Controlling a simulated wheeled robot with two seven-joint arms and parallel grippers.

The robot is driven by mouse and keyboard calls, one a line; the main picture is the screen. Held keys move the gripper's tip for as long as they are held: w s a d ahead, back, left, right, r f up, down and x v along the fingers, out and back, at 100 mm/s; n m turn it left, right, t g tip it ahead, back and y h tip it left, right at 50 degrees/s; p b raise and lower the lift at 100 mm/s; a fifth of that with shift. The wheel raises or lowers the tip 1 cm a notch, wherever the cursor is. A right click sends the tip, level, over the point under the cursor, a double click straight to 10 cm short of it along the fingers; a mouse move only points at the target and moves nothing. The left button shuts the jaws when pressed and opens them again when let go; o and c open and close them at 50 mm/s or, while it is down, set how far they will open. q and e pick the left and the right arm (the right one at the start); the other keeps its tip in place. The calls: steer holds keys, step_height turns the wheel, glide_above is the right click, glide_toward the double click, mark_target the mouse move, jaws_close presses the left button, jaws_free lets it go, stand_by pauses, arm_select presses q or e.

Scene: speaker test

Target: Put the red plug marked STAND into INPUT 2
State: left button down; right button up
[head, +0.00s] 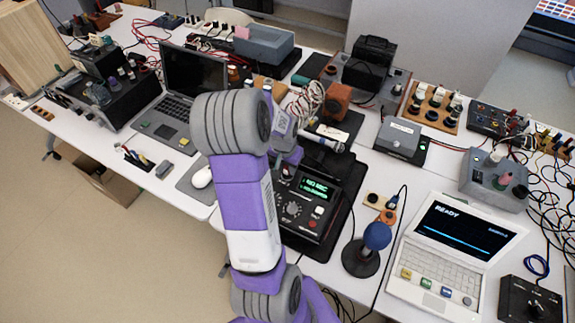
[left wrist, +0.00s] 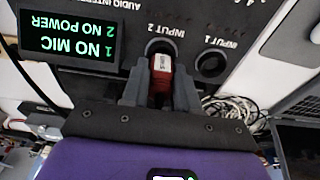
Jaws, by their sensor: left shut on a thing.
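The audio interface (head: 309,203) is a black box with a green-lit display and knobs, standing on a dark mat in the head view. In the left wrist view its panel shows upside down, with the INPUT 2 socket (left wrist: 160,46) and the empty INPUT 1 socket (left wrist: 212,65). My left gripper (left wrist: 160,92) is shut on a red plug (left wrist: 161,79) with a white label too small to read. The plug's far end is at INPUT 2; I cannot tell how deep it sits. In the head view my left arm hides the plug. My right gripper is not in view.
The interface display (left wrist: 68,38) reads "1 NO MIC, 2 NO POWER". A blue-topped microphone (head: 376,237) and a white laptop (head: 456,256) reading READY stand to the right. A grey laptop (head: 178,108) is on the left. Cables and boxes crowd the back.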

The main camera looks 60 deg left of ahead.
arm_select(q)
steer(key=shift+f, duration=0.25)
stand_by(0.3)
steer(key=c, duration=0.8)
jaws_free()
steer(key=shift+r, duration=0.15)
steer(key=r, duration=0.2)
steer(key=r+p, duration=0.1)
steer(key=r, duration=0.2)
steer(key=s+r, duration=0.1)
steer(key=r, duration=0.1)
steer(key=shift+d+r+p, duration=0.15)
steer(key=shift+d+p, duration=0.15)
steer(key=shift+p, duration=0.1)
